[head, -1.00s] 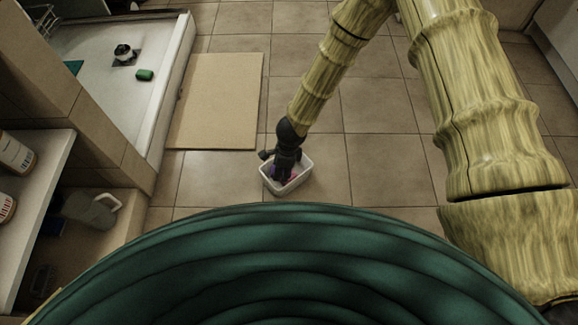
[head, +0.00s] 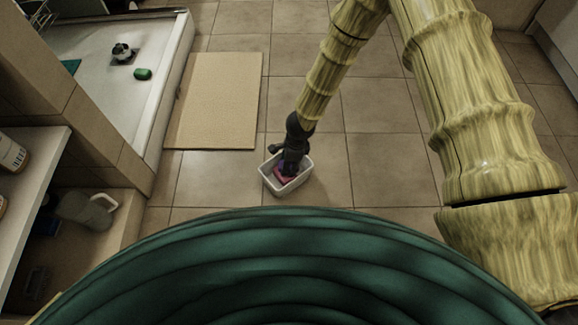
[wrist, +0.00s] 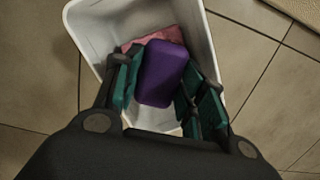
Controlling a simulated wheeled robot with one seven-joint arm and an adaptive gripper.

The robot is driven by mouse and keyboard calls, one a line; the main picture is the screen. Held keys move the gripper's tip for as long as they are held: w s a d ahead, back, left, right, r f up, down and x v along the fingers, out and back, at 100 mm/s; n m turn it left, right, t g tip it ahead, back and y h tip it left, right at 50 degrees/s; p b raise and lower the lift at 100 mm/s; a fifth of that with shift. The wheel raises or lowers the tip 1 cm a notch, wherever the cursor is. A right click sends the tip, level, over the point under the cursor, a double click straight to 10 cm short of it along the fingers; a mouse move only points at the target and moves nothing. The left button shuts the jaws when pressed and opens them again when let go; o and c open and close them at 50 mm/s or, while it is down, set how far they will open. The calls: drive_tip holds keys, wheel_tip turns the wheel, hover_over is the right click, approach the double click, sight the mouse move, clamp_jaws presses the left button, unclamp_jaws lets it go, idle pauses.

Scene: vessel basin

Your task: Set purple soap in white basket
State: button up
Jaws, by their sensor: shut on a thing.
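The purple soap (wrist: 163,73) is a rounded block between the green finger pads of my gripper (wrist: 160,88) in the wrist view. My gripper is shut on it, inside or just over the opening of the white basket (wrist: 90,38). A pink item (wrist: 130,44), perhaps a cloth, lies in the basket beyond the soap. In the head view the white basket (head: 304,176) stands on the tiled floor, with my gripper (head: 287,170) reaching down into it. Whether the soap touches the basket's bottom cannot be told.
A beige mat (head: 214,100) lies on the floor left of the basket. A white shower tray (head: 110,85) with a green object (head: 142,74) is at the upper left. A shelf (head: 40,165) with bottles and a grey jug (head: 86,208) are at the left. Floor right of the basket is clear.

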drive_tip(key=shift+f, duration=0.75)
drive_tip(key=o, duration=1)
drive_tip(key=shift+r, duration=0.6)
drive_tip(key=r+p, duration=0.2)
drive_tip(key=r, duration=0.2)
drive_tip(key=d+r+p, duration=0.1)
drive_tip(key=r+p, duration=0.1)
drive_tip(key=r, duration=0.1)
drive_tip(key=r+p, duration=0.3)
drive_tip(key=r, duration=0.1)
drive_tip(key=shift+d+r, duration=0.3)
drive_tip(key=shift+d, duration=0.1)
drive_tip(key=shift+s, duration=0.1)
